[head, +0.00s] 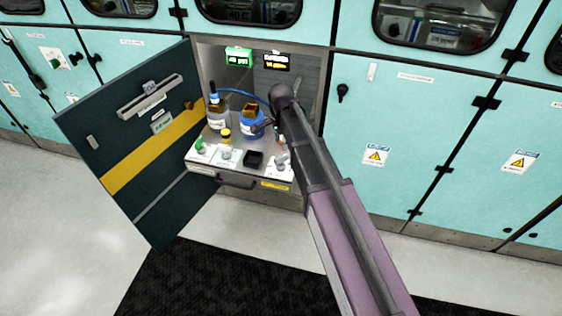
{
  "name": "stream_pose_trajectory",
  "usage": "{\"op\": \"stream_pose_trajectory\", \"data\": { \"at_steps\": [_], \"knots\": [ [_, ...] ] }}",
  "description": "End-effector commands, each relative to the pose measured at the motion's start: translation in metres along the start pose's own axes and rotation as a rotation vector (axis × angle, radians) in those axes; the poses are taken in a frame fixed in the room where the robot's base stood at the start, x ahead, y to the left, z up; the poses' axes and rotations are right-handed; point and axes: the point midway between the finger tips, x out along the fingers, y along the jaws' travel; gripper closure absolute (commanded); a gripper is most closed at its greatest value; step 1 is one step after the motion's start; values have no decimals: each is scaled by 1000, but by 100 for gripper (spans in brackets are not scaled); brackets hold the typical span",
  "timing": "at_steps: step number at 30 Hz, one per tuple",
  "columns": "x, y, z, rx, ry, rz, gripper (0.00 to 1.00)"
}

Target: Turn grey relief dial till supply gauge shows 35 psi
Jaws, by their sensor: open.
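The lit green gauge display (238,57) at the back of the open bay shows a psi number, which looks like 40 but is too small to read surely. A small grey dial (226,154) appears on the white front panel of the pull-out shelf; its label is not readable. My gripper (262,127) is small and dark at the end of my arm, beside the blue-labelled bottle and above and right of the dial. It is open, apart from the dial, and partly hidden by my arm.
A brown-capped blue bottle (252,119), a clear bottle (217,117) and a yellow-capped vial (225,136) stand behind the panel. A black block (254,159) sits right of the dial. A dark open door (150,190) bounds the left; a black display (277,62) hangs behind.

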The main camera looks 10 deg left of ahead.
Motion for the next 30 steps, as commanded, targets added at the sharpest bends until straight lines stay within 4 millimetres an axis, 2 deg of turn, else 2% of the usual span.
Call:
{"op": "stream_pose_trajectory", "data": {
  "at_steps": [1,6,30],
  "knots": [
    [8,0,0,0,0,0,43],
    [21,0,0,0,0,0,43],
    [77,0,0,0,0,0,43]
  ]
}}
